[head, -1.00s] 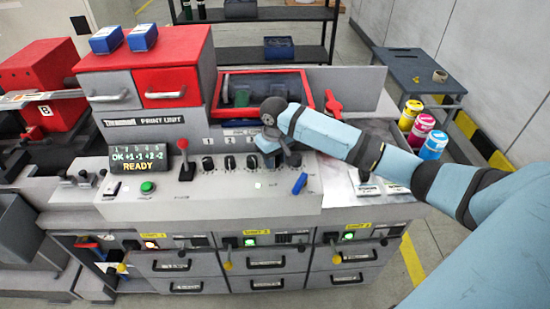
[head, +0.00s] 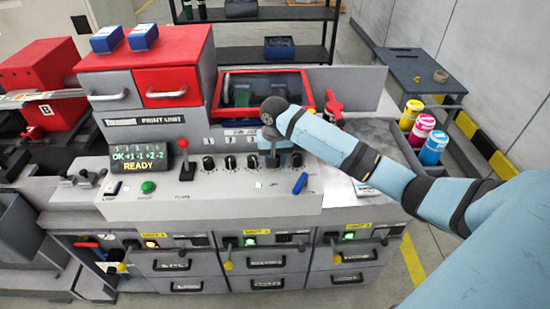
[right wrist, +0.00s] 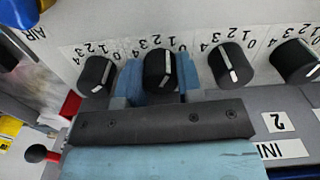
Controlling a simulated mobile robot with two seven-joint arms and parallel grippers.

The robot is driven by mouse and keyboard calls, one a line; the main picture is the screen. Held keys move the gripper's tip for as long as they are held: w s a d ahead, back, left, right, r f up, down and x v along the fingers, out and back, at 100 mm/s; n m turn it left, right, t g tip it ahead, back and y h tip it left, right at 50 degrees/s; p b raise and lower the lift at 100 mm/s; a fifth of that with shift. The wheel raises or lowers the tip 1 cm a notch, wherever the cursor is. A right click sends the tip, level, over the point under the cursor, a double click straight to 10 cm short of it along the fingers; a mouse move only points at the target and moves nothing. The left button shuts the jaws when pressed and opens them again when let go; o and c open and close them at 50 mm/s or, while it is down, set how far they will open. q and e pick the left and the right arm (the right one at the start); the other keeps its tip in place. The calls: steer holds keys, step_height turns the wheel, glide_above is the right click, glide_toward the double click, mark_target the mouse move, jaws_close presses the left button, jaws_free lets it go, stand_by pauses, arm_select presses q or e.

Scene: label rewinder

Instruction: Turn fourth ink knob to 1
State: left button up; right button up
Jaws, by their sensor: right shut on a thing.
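A row of black ink knobs runs along the sloped panel of the print unit. My right gripper (head: 271,160) is over the fourth knob from the left in the head view and largely hides it. In the right wrist view, which shows the panel upside down, the fourth knob (right wrist: 158,70) sits between the blue fingers of my right gripper (right wrist: 159,82), shut on it. A white line shows on the knob's face; its exact scale number is hard to read. The fifth knob (right wrist: 97,75) and third knob (right wrist: 232,65) stand free on either side. My left gripper is out of view.
A display (head: 138,158) reads "OK +1 -1 +2 -2 READY". Ink bottles (head: 422,127) stand at the right.

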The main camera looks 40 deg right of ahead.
steer(key=shift+w+r, duration=0.1)
steer(key=shift+r, duration=0.05)
steer(key=o, duration=0.9)
step_height(320, 180, up, 14)
steer(key=shift+f, duration=0.15)
